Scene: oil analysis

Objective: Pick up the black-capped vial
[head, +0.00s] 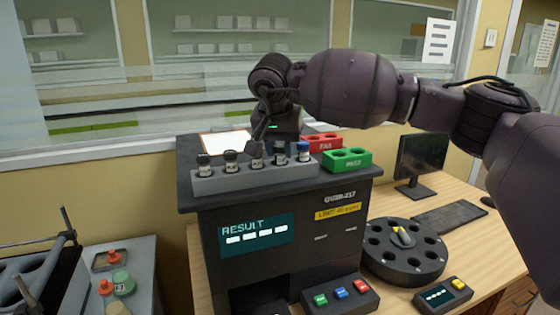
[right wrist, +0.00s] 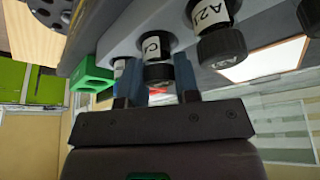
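A grey rack (head: 255,178) on top of the dark analyser holds several labelled vials in a row. My right gripper (head: 262,130) reaches down over the middle of the rack, at a black-capped vial (head: 256,158). In the right wrist view its fingers (right wrist: 157,72) are apart, one on each side of a black-capped vial (right wrist: 157,48); I cannot tell whether they touch it. Another black-capped vial (right wrist: 222,42) is beside them. My left gripper is not in view.
A red block (head: 322,143) and a green block (head: 347,160) stand right of the rack. The analyser (head: 290,215) has a button panel (head: 340,293) in front. A round carousel (head: 403,265), monitor (head: 415,160) and keyboard (head: 450,217) are on the desk. A glass window is behind.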

